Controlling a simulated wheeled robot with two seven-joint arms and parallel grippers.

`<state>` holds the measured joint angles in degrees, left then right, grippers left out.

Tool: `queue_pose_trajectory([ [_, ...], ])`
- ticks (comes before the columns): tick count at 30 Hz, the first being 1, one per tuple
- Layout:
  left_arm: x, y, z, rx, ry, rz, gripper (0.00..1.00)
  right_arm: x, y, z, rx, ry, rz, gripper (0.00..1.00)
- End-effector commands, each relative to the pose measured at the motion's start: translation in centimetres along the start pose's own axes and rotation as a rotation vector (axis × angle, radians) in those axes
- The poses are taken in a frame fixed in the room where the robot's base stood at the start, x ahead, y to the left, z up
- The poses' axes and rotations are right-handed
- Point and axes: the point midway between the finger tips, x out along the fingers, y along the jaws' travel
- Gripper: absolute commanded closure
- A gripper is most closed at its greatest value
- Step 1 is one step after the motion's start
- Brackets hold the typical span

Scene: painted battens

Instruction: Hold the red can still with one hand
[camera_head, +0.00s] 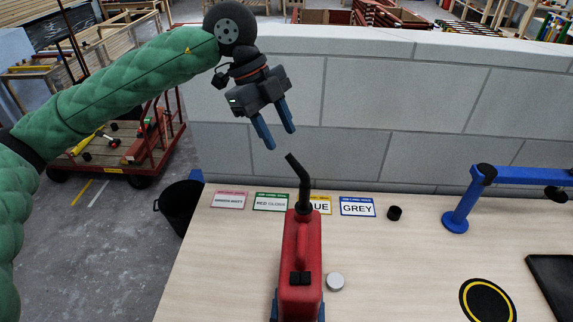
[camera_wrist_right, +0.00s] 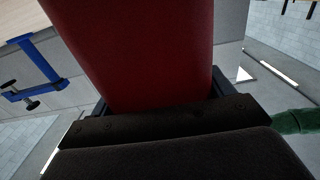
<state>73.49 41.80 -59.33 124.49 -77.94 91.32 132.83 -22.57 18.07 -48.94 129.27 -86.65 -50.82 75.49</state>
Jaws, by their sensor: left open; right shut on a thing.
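The red can (camera_head: 302,255) stands upright at the front of the pale table, with a black spout (camera_head: 301,182) pointing up and to the left. In the right wrist view the can's red side (camera_wrist_right: 145,50) fills the middle. My right gripper (camera_wrist_right: 165,100) is shut on the can, with a finger at either side of it. In the head view only its blue fingertips show low beside the can. My left gripper (camera_head: 280,136) is open and empty, in the air above and left of the spout, apart from the can.
Several label cards (camera_head: 357,207) lie behind the can. A silver cap (camera_head: 335,281) lies close to its right. A blue clamp (camera_head: 458,218), a black-and-yellow disc (camera_head: 487,300) and a dark tray (camera_head: 553,282) are further right. A block wall (camera_head: 400,100) stands behind the table.

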Motion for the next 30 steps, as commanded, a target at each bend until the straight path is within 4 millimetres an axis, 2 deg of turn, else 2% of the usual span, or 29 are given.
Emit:
queue_pose_trajectory([
  [3, -1.9, 0.0, 0.0, 0.0, -0.001, -0.001, 0.59, 0.0, 0.0, 0.1, -0.001, -0.001, 0.0, 0.83],
  [9, -3.6, 0.0, 0.0, 0.0, 0.0, 0.0, 0.59, 0.0, 0.0, 0.1, -0.001, -0.001, 0.0, 0.83],
  [23, -3.9, 0.0, 0.0, 0.0, 0.0, 0.001, 0.59, 0.0, 0.0, 0.1, -0.001, -0.001, 0.0, 0.83],
  [24, -3.9, 0.0, 0.0, 0.0, 0.0, 0.0, 0.59, 0.0, 0.0, 0.1, -0.001, -0.001, 0.0, 0.14],
  [26, -3.9, 0.0, 0.0, 0.0, 0.0, 0.0, 0.59, 0.0, 0.0, 0.0, -0.001, 0.0, 0.0, 0.02],
  [27, -3.9, 0.0, 0.0, 0.0, 0.0, 0.0, 0.59, 0.0, 0.0, 0.0, -0.001, 0.0, 0.0, 0.0],
  [30, -3.9, 0.0, 0.0, 0.0, 0.0, 0.001, 0.59, 0.0, 0.0, 0.0, 0.0, 0.0, 0.0, 0.0],
])
